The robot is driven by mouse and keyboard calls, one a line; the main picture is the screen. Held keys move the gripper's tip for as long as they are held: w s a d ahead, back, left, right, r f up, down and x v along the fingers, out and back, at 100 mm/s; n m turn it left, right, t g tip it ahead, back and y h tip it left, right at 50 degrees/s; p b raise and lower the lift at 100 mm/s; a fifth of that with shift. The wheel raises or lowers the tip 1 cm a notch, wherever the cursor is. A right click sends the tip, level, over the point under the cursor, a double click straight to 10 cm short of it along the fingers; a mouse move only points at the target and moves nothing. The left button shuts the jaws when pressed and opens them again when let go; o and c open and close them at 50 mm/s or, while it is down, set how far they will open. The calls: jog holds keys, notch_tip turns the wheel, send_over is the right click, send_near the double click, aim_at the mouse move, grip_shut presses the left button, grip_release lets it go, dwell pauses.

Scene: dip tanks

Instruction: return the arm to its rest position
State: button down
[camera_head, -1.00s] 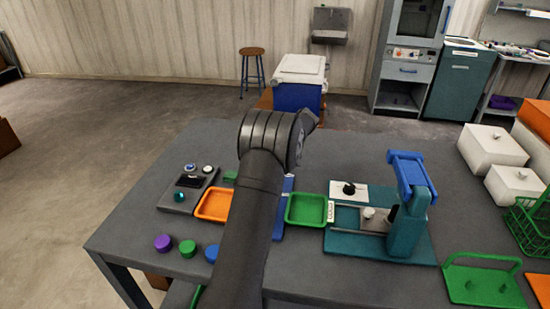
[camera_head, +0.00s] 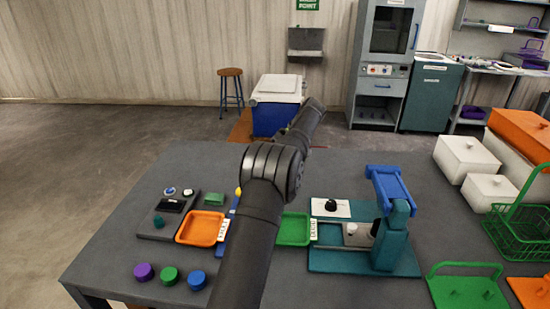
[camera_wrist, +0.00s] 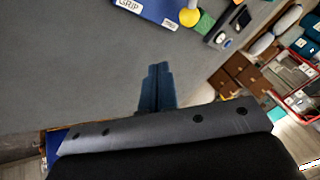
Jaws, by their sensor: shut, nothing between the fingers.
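My arm reaches up over the middle of the table in the head view, its dark links covering part of the table. In the head view its far end points away and to the right, and the fingers cannot be made out there. In the wrist view my gripper (camera_wrist: 157,68) shows as two dark blue fingers pressed together with nothing between them. They hang above bare grey table top (camera_wrist: 90,75), apart from any object. A blue board with a label (camera_wrist: 150,10) and a yellow knob (camera_wrist: 188,17) lie beyond the fingertips.
An orange tray (camera_head: 201,228) and a green tray (camera_head: 294,229) lie either side of my arm. A teal press with a blue lever (camera_head: 390,235) stands to the right. White boxes (camera_head: 466,158) and a green wire basket (camera_head: 520,231) are at the right. The table's back left is clear.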

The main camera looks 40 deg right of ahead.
dwell(0.6)
jog(key=x, duration=0.9)
jog(key=shift+s+a+f, duration=0.1)
jog(key=shift+a+f, duration=0.05)
jog(key=shift+a, duration=0.05)
jog(key=shift+a+f, duration=0.2)
jog(key=shift+a, duration=0.3)
jog(key=shift+a+f, duration=0.2)
jog(key=shift+a, duration=0.35)
jog(key=shift+a+f, duration=0.25)
jog(key=shift+a, duration=0.8)
jog(key=shift+d, duration=0.1)
